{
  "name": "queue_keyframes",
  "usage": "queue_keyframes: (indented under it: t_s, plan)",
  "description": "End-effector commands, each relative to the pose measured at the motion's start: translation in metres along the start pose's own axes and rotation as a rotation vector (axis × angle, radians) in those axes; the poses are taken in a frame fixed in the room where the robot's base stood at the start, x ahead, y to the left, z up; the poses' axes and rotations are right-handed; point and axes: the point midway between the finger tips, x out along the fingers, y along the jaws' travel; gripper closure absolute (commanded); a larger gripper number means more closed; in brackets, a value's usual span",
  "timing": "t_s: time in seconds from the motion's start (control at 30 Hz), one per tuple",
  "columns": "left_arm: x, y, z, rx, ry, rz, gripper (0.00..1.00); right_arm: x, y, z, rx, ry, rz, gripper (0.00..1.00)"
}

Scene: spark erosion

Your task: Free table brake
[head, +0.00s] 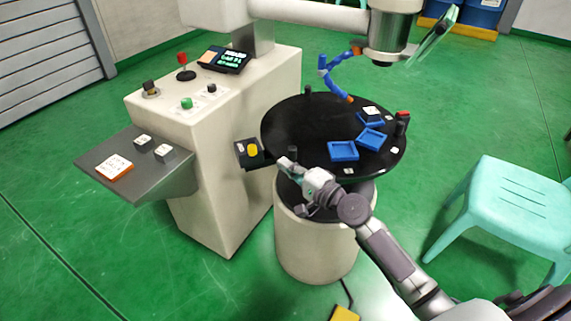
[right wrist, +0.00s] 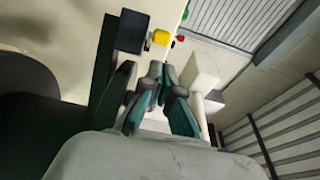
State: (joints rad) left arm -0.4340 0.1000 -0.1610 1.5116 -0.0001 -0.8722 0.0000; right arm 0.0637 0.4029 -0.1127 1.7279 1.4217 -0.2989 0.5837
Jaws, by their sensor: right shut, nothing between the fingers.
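The round black table (head: 300,125) stands on a pale cylindrical base (head: 318,245). A dark box (head: 244,160) with a yellow knob (head: 252,150) sits at the left of the table, beside the cabinet. I cannot tell for sure which part is the brake. My right gripper (head: 288,160) is shut and empty by the table's front left edge, just right of the yellow knob and apart from it. In the right wrist view its fingertips (right wrist: 162,70) are together, with the yellow knob (right wrist: 161,37) and dark box (right wrist: 131,32) beyond them. My left gripper is not in view.
Blue trays (head: 343,151), small blocks and a blue jointed hose (head: 325,70) are on the table. A machine head (head: 390,35) hangs above it. The cream cabinet (head: 215,180) carries knobs and a grey shelf (head: 130,165). A mint stool (head: 510,205) stands right.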

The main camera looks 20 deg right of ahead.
Motion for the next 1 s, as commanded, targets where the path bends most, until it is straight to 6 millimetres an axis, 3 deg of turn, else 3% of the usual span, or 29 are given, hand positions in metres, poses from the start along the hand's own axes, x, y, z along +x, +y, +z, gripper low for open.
queue_keyframes:
  t_s: [0.2, 0.4, 0.6, 1.0]
  plan:
    - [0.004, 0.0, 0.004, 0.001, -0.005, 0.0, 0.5, 0.042, -0.001, 0.0, 0.002, 0.0, -0.002, 1.0]
    - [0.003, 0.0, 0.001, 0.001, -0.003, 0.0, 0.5, 0.067, 0.0, 0.0, 0.0, 0.0, -0.001, 1.0]
    - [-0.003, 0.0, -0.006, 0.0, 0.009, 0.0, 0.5, 0.073, 0.0, 0.0, -0.001, 0.0, 0.0, 1.0]
    - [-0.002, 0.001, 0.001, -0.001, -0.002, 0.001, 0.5, 0.076, 0.0, 0.002, 0.0, 0.002, 0.0, 1.0]
